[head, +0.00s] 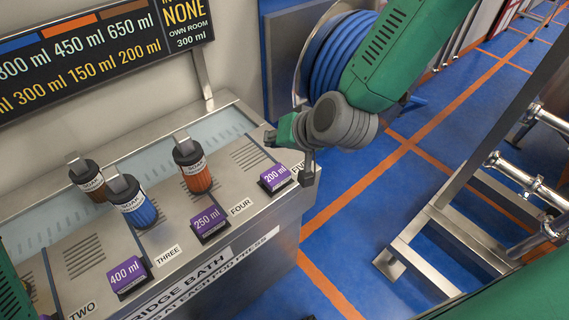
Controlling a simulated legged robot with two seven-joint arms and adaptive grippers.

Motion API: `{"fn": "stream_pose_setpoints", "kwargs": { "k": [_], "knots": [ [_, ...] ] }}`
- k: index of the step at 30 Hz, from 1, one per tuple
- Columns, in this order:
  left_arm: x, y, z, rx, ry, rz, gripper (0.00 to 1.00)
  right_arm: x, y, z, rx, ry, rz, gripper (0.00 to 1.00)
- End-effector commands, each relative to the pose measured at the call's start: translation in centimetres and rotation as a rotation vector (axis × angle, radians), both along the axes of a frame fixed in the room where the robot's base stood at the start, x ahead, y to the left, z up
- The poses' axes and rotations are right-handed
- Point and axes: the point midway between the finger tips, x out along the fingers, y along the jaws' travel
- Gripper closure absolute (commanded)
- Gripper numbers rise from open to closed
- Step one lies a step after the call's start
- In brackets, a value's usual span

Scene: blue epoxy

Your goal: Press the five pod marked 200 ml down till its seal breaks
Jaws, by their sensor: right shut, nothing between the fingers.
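A purple tag marked 200 ml (275,178) sits on the front edge of the steel bench, beside a partly covered FIVE label (297,168). No pod can be made out behind this tag; my right gripper and wrist cover part of that area. My right gripper (307,176) is shut and empty, pointing down just right of the 200 ml tag. Whether it touches anything there cannot be told. My left gripper is out of view.
A brown pod (91,183), a blue pod (139,209) and an orange pod (199,178) stand on the bench (240,160). Tags marked 250 ml (208,222) and 400 ml (128,275) line its front. A sign (100,55) hangs behind; a blue hose reel (340,50) stands beyond.

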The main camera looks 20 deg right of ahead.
Motion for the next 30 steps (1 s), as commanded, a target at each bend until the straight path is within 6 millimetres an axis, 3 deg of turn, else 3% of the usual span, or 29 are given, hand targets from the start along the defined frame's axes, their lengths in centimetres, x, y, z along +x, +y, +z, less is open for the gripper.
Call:
{"fn": "stream_pose_setpoints", "kwargs": {
  "k": [4, 17, 23, 30],
  "knots": [
    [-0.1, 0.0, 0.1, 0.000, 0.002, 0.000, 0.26, 0.4, 0.1, 0.6, 0.010, -0.010, -0.005, 1.00],
    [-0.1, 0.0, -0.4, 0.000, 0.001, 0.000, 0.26, 0.4, 0.3, 0.0, 0.006, -0.007, -0.005, 1.00],
    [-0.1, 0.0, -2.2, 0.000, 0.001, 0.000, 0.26, 0.4, 0.3, -1.9, 0.006, -0.007, -0.004, 1.00],
    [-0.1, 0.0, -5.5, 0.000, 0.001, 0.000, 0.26, 0.4, 0.2, -5.4, 0.005, -0.006, -0.005, 1.00]
  ]
}}
